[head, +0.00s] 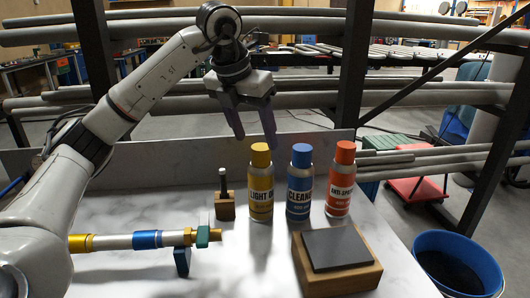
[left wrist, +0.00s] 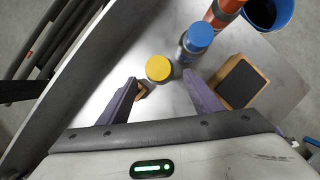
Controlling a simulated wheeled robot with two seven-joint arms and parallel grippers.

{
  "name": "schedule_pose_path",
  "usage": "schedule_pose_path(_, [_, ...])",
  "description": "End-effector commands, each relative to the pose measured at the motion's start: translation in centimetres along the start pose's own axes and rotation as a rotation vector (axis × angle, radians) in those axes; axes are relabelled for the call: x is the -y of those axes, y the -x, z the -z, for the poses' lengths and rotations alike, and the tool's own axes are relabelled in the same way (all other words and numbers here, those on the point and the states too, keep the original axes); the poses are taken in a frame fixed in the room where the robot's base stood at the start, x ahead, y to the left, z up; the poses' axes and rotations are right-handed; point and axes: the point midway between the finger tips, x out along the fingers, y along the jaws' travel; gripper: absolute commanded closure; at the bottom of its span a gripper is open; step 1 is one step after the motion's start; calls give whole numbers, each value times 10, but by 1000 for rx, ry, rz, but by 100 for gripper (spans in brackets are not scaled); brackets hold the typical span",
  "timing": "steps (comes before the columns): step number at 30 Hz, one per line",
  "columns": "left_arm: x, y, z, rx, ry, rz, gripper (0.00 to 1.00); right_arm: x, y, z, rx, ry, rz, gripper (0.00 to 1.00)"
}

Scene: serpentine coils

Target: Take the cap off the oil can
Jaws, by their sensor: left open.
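The oil can (head: 261,188), yellow and labelled "LIGHT O…", stands upright on the white marbled table with its yellow cap (head: 260,155) on. My left gripper (head: 256,141) is open and empty, with its fingers pointing down above the can. In the left wrist view, the yellow cap (left wrist: 158,68) shows from above between the two finger tips, slightly beyond them. The fingers do not appear to touch it. Most of the can's body is hidden under the cap there. My right gripper is in neither view.
A blue can (head: 299,185) stands close to the right of the oil can, then an orange can (head: 340,182). A small wooden block with an upright dark pin (head: 224,205) is at left. A grey stone in a wooden holder (head: 345,282) lies in front. A banded rod (head: 115,241) is at left.

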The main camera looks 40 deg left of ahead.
Motion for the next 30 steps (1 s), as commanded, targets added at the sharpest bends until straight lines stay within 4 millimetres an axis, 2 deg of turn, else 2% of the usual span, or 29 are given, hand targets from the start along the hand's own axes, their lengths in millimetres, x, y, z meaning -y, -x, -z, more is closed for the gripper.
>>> schedule_pose_path(5, [-1, -13, -1, -1, 0, -1, 41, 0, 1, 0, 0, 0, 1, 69])
schedule_pose_path(15, [-3, -57, -6, -1, -1, -1, 41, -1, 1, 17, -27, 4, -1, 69])
schedule_pose_path(23, [-3, -60, -7, 1, -1, 0, 41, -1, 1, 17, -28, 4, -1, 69])
schedule_pose_path(30, [-3, -59, -7, 1, -1, 0, 80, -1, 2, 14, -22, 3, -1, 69])
